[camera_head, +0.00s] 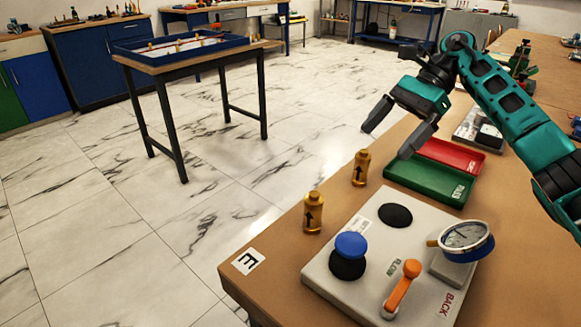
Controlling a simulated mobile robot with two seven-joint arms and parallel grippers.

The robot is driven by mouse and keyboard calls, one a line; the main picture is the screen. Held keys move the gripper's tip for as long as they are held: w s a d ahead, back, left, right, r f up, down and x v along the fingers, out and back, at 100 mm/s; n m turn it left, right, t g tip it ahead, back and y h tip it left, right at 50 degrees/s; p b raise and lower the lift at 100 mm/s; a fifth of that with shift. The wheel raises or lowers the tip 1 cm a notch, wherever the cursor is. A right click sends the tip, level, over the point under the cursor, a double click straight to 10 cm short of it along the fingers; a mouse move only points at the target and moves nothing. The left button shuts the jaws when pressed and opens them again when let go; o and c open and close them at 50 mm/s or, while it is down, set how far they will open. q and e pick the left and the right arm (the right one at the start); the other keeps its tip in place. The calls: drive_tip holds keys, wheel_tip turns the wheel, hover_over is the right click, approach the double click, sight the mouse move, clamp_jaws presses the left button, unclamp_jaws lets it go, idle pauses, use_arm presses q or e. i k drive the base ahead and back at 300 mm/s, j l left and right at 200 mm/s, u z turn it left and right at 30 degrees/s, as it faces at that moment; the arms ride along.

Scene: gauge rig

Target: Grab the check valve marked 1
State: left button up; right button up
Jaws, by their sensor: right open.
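Two brass check valves with black arrow marks stand upright on the wooden table (285,262). One check valve (313,214) is near the table's left edge. The other check valve (361,168) is farther back and a little to the right. I cannot read a number 1 on either. My right gripper (398,127) is open and empty, above and just right of the farther valve, with its fingers pointing down and left. It appears apart from both valves. My left gripper is not in view.
A grey gauge rig (328,273) with a blue knob (351,245), orange lever (402,288) and pressure gauge (466,236) stands in front. Green (428,184) and red (452,156) trays lie behind it. A side table (188,61) with a blue-rimmed tray stands across open floor.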

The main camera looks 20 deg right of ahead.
sight(313, 201)
drive_tip(key=k+j, duration=0.8)
drive_tip(key=j, duration=0.15)
